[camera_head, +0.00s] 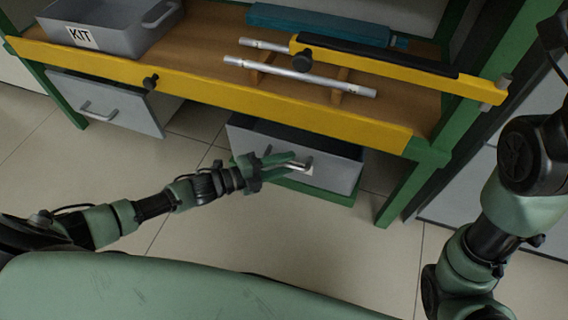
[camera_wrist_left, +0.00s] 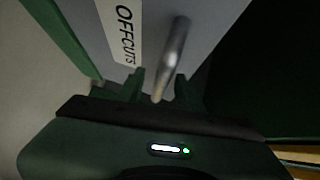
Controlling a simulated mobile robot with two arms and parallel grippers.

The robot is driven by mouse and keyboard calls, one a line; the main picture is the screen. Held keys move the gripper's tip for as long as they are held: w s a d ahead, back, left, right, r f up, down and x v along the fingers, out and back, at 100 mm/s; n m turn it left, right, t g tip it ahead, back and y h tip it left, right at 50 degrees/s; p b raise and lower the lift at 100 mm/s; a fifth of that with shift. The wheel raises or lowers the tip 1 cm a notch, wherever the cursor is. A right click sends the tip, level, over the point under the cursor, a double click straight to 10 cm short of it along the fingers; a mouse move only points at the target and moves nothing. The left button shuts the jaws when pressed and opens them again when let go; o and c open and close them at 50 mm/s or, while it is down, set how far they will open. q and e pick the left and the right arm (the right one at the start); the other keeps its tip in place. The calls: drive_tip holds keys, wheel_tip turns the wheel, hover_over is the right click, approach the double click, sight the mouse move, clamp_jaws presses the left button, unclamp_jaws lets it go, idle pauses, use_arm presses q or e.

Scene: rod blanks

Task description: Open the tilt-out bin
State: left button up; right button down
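The tilt-out bin (camera_head: 338,172) is a grey box low under the right part of the bench. Its front leans outward and a dark opening shows above it. In the left wrist view its grey front (camera_wrist_left: 215,15) carries an OFFCUTS label (camera_wrist_left: 124,30) and a metal bar handle (camera_wrist_left: 174,55). My left gripper (camera_head: 294,161) is at the front by the handle. In the left wrist view its two dark green fingers (camera_wrist_left: 158,90) stand apart on either side of the handle's near end, with gaps visible. My right arm is at the right; its gripper is out of view.
The bench (camera_head: 215,98) above has a yellow front edge and bears a KIT tray (camera_head: 120,42), metal rods (camera_head: 300,75) and a yellow bar with a black top (camera_head: 400,70). A grey drawer (camera_head: 110,104) is at left. A green leg (camera_head: 405,185) stands right of the bin. The floor in front is clear.

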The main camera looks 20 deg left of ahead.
use_arm(q)
clamp_jaws()
idle(1.3)
